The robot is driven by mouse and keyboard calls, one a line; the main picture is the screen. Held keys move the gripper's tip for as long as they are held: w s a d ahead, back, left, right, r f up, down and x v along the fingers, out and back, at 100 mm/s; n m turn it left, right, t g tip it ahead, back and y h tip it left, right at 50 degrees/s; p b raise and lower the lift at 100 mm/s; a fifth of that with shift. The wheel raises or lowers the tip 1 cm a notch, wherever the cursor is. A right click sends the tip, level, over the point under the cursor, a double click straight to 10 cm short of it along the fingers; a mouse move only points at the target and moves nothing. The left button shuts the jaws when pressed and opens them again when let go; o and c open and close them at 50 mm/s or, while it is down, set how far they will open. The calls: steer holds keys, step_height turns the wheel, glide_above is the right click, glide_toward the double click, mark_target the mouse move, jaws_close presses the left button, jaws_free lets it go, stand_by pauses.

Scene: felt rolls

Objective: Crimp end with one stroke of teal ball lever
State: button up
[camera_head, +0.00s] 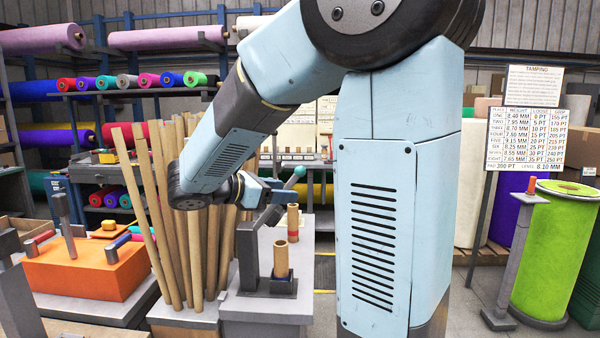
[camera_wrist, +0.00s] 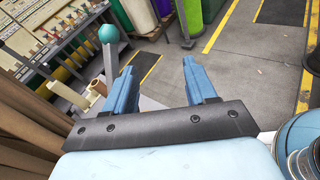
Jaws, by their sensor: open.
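The teal ball (camera_head: 299,171) tops a lever on a grey device (camera_head: 247,255); in the wrist view the ball (camera_wrist: 108,33) is up and left of my fingers. My gripper (camera_head: 279,190) is open, just below and left of the ball in the head view. In the wrist view my gripper (camera_wrist: 162,84) has a wide, empty gap, with the ball outside it. A cardboard tube (camera_head: 281,258) stands upright in a dark socket (camera_head: 283,285) on a grey bench. My arm hides part of the lever and device.
Another cardboard tube (camera_head: 293,224) stands behind. Several tall brown tubes (camera_head: 160,210) lean left of the bench. An orange block (camera_head: 85,270) with handles sits farther left. A green roll (camera_head: 555,250) and a lettered sign (camera_head: 527,120) stand right. Open floor (camera_wrist: 240,65) lies beyond my fingers.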

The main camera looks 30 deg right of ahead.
mark_target(300, 171)
steer(key=w+a+r+n+t+h, duration=0.2)
steer(key=w+a+n+h, duration=0.1)
steer(key=w, duration=0.3)
steer(key=d, duration=0.4)
steer(key=w+d, duration=0.1)
steer(key=d, duration=0.4)
steer(key=w+d, duration=0.1)
steer(key=d, duration=0.3)
steer(key=shift+w+d+f, duration=0.1)
steer(key=shift+d+f, duration=0.1)
steer(key=shift+d, duration=0.05)
steer(key=shift+c, duration=0.4)
jaws_close()
